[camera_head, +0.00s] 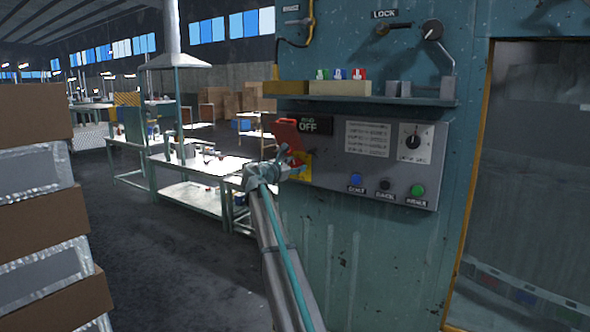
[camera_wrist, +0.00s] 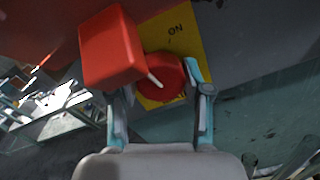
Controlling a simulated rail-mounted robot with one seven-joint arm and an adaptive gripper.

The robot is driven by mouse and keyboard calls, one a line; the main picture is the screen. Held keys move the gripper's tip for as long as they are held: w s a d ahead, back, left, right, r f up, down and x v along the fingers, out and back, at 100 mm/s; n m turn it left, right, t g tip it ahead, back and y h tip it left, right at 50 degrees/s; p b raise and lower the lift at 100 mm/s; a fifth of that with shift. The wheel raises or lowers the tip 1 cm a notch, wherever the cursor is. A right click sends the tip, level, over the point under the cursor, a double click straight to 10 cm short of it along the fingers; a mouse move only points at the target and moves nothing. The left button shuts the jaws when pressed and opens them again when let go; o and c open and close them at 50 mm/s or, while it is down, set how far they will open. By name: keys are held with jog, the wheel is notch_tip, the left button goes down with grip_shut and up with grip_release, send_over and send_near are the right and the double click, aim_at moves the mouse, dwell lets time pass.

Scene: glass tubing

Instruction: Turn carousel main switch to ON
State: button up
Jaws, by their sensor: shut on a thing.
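The main switch is a red rotary switch with a blocky red handle (camera_head: 288,134) on a yellow plate (camera_head: 306,169), at the left end of the grey control panel. In the wrist view the red handle (camera_wrist: 111,48) points up and left, and the round red hub (camera_wrist: 162,78) sits on the yellow plate (camera_wrist: 157,27) marked ON. My gripper (camera_head: 288,162) is at the switch, below the handle. In the wrist view its two fingers (camera_wrist: 158,100) stand either side of the switch's lower part, shut on it. The exact contact is partly hidden.
The panel has a dark OFF display (camera_head: 308,126), a rotary dial (camera_head: 412,141), and blue (camera_head: 356,179), black and green (camera_head: 417,191) buttons. A shelf (camera_head: 370,99) with boxes juts out above. Stacked cartons (camera_head: 45,210) stand at left; open floor lies between.

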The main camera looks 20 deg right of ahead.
jog(key=m+b, duration=0.3)
jog(key=m, duration=0.3)
jog(key=shift+f+b, duration=0.15)
jog(key=shift+b, duration=0.15)
jog(key=m+b, duration=0.3)
jog(key=m, duration=0.1)
jog(key=shift+s+m, duration=0.1)
jog(key=shift+m, duration=0.3)
jog(key=shift+m+t+y, duration=0.3)
jog(key=o, duration=1.2)
jog(key=shift+c, duration=0.2)
jog(key=shift+r, duration=0.25)
